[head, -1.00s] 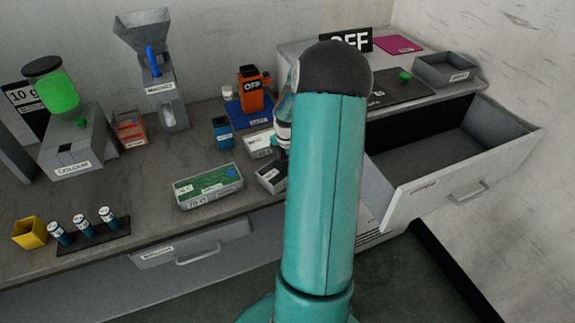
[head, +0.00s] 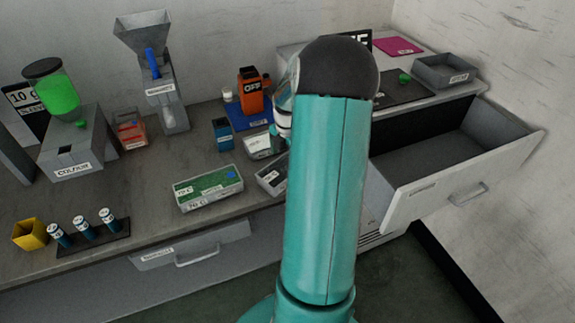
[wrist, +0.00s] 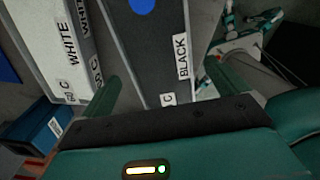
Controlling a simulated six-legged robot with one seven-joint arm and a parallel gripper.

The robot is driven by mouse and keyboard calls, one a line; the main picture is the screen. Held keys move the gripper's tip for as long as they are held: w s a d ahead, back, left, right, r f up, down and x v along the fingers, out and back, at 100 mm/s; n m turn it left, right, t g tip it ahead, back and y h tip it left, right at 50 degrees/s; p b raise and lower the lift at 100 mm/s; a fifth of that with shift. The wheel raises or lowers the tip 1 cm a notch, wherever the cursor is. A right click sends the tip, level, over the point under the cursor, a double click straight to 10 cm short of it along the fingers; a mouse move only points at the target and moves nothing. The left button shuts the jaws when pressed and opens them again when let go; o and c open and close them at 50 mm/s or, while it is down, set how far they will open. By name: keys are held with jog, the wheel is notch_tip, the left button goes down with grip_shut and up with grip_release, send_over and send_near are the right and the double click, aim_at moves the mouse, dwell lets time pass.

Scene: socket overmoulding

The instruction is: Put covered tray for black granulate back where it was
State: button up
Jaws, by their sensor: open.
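The covered tray for black granulate (wrist: 148,50) fills the middle of the wrist view. It has a dark cover, a blue knob at the top edge and a label reading BLACK. My gripper (wrist: 165,88) is open, with one green finger on each side of the near end of this tray. I cannot tell whether the fingers touch it. In the head view a small grey tray with a dark inside (head: 268,180), probably the same one, stands on the worktop, partly hidden by my arm. My gripper is hidden there behind the arm.
A tray labelled WHITE (wrist: 60,45) lies close on the left. A green-topped box (head: 208,190) stands left of the grey tray. At right a large drawer (head: 425,203) is open and looks empty. A blue container (wrist: 45,130) is at lower left.

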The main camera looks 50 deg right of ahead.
aim_at(287, 165)
notch_tip(287, 165, up, 7)
jog(key=shift+r, duration=0.15)
jog(key=w+a+r+m+t+h, duration=0.15)
jog(key=a+r+m, duration=0.35)
jog(key=a, duration=0.6)
jog(key=w+a+r+m, duration=0.2)
jog(key=a+r, duration=0.5)
jog(key=a, duration=0.5)
jog(key=s+a+r+m+t, duration=0.1)
jog(key=s+a+m, duration=0.3)
jog(key=a, duration=0.5)
jog(key=s+a+r+m+t+y, duration=0.1)
jog(key=s+a+r+m+t, duration=0.1)
jog(key=s+a+m, duration=0.3)
jog(key=s+a+t, duration=0.1)
jog(key=s+a, duration=0.1)
jog(key=a, duration=0.2)
jog(key=shift+a, duration=0.2)
jog(key=shift+r+y, duration=0.1)
jog(key=shift+y, duration=0.15)
